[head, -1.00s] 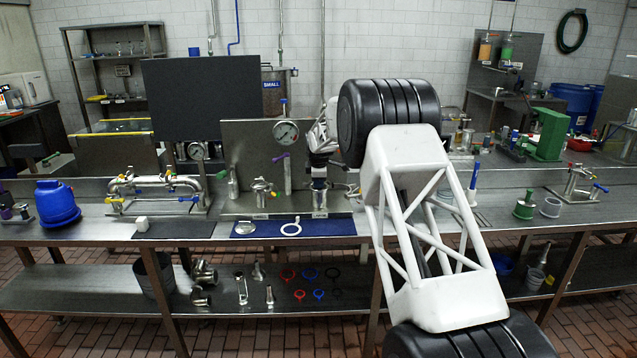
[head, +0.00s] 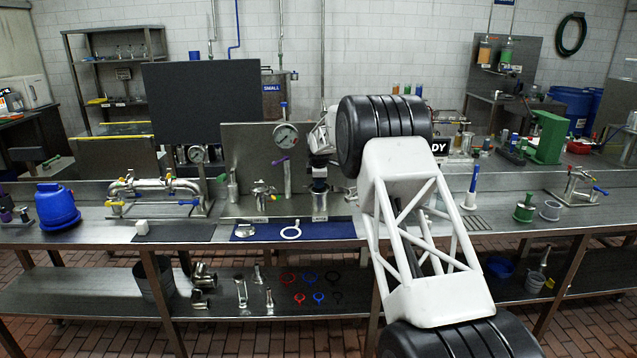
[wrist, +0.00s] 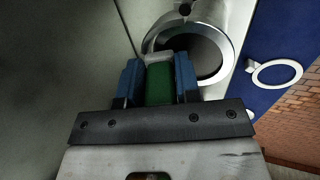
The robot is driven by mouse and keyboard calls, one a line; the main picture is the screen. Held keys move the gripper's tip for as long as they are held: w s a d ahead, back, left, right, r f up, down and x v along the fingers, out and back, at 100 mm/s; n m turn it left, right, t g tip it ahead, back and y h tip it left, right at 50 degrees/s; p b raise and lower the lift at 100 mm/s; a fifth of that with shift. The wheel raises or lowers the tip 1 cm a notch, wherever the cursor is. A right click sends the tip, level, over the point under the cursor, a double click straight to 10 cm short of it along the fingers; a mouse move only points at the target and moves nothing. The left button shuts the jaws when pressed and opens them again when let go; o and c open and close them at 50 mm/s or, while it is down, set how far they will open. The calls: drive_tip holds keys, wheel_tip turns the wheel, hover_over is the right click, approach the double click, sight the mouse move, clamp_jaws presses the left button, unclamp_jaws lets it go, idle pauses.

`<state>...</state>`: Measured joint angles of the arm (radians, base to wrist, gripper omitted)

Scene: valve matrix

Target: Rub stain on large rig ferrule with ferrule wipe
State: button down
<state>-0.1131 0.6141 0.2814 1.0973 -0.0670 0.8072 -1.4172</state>
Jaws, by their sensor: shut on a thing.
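My gripper (wrist: 158,72) is shut on a green block with a pale top edge, which I take as the ferrule wipe (wrist: 159,86), between its blue fingers in the wrist view. The wipe's tip lies at the near rim of a wide, shiny metal ferrule (wrist: 226,50) with a dark bore. I cannot tell whether it touches. In the head view the gripper (head: 319,172) points down over the right-hand fitting (head: 320,198) of the rig on the bench. The wipe is too small to make out there. No stain can be made out; the wipe and fingers cover part of the rim.
A blue mat (head: 335,230) in front of the rig holds a white ring (head: 290,232) and a disc (head: 244,230). A steel back panel (head: 240,145) rises behind.

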sight(319, 193)
drive_tip(key=shift+w+a, duration=0.3)
drive_tip(key=shift+a, duration=0.1)
drive_tip(key=shift+s, duration=0.1)
drive_tip(key=shift+s+d+f, duration=0.1)
drive_tip(key=shift+d, duration=0.05)
drive_tip(key=shift+s, duration=0.1)
drive_tip(key=shift+s+r, duration=0.15)
drive_tip(key=shift+s, duration=0.6)
drive_tip(key=shift+s+r, duration=0.1)
drive_tip(key=shift+s, duration=0.65)
drive_tip(key=shift+s, duration=0.15)
drive_tip(key=shift+s, duration=1.55)
